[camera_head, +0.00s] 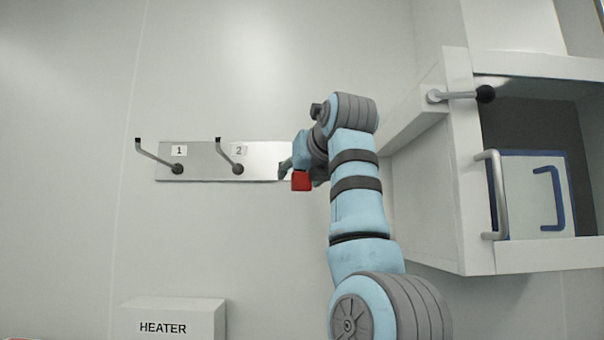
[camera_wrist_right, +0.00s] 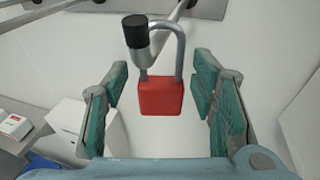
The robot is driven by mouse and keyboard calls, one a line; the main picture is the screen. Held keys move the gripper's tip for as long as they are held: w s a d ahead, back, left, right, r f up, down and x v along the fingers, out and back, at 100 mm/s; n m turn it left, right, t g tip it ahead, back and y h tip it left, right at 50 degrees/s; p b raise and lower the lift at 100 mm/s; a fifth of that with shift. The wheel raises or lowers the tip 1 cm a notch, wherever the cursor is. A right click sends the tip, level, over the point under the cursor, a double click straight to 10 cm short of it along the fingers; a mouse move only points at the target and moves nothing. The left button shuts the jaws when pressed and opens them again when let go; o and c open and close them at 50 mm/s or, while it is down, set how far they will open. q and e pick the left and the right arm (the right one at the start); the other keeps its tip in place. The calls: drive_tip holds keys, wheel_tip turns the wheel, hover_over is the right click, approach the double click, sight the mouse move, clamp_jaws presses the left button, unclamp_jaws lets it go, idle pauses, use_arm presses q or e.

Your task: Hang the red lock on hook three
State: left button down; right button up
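The red lock (camera_wrist_right: 160,97) shows upright in the right wrist view, with its grey shackle at the black-tipped hook (camera_wrist_right: 136,32). The shackle appears to loop around this hook, though the tip covers part of it. My right gripper (camera_wrist_right: 160,78) is open, with one finger on each side of the lock and a visible gap on both sides. In the head view the lock (camera_head: 301,181) shows below my right gripper (camera_head: 298,170), at the right end of the hook plate (camera_head: 205,175). My arm hides the hook there. My left gripper is out of view.
Hooks one (camera_head: 157,158) and two (camera_head: 229,158) on the plate are empty. A white cabinet (camera_head: 455,170) with a handle (camera_head: 497,195) and a black-knobbed lever (camera_head: 485,94) stands to the right of my arm. A heater box (camera_head: 172,318) is low at left.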

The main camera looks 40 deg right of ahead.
drive_tip(key=v, duration=1.2)
